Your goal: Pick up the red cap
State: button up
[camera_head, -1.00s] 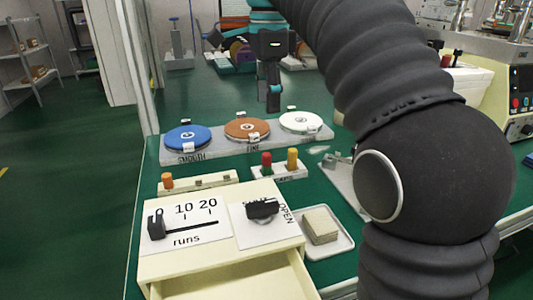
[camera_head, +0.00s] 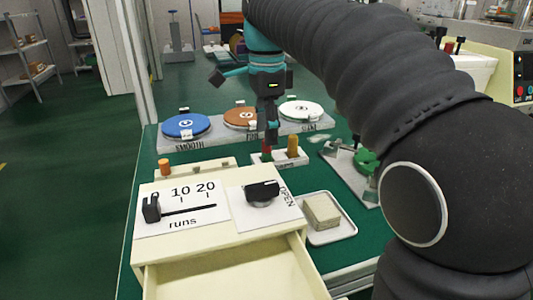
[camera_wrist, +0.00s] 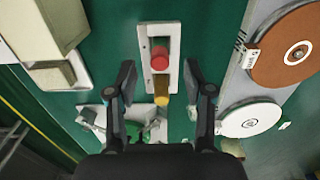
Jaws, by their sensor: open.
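The red cap (camera_wrist: 160,58) stands in a white holder (camera_wrist: 144,32) beside a yellow cap (camera_wrist: 162,93). In the wrist view it lies between the lines of my two fingers, close to the fingertips. My gripper (camera_wrist: 160,78) is open and empty, pointing down above the holder. In the head view my gripper (camera_head: 270,132) hangs in front of and over the red cap (camera_head: 266,154), hiding part of it. The yellow cap (camera_head: 292,147) stands just to its right. I cannot tell the exact height between fingertips and cap.
Blue (camera_head: 186,126), brown (camera_head: 240,117) and white (camera_head: 301,111) discs lie on a grey strip behind the holder. A cream box with a slider and a knob (camera_head: 262,191) stands in front.

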notch_tip(320, 180, down, 3)
jog(key=shift+r+b, duration=0.15)
jog(key=shift+b, duration=0.8)
jog(key=shift+r, duration=0.1)
jog(key=shift+c, duration=0.2)
jog(key=c, duration=0.8)
jog(key=shift+r, duration=0.1)
